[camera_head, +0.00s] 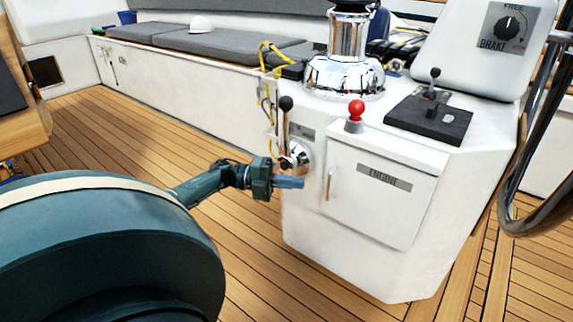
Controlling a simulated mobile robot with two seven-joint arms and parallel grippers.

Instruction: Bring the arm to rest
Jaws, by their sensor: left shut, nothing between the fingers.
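My left gripper (290,182) is shut and empty. It points right, in front of the white console's left face, just below the round chrome fitting (298,156) with a black-knobbed lever (285,120). Whether its fingertips touch the console I cannot tell. My left arm (205,184) comes in from the left, behind my large teal body part at the lower left. My right gripper is not in view.
The white console (340,255) carries a red knob (355,110), an engine panel (378,190), a chrome winch (345,60) and a black lever plate (430,118). A steering wheel rim (530,215) stands at right. A cushioned bench (210,45) lies behind. The plank deck (130,130) at left is clear.

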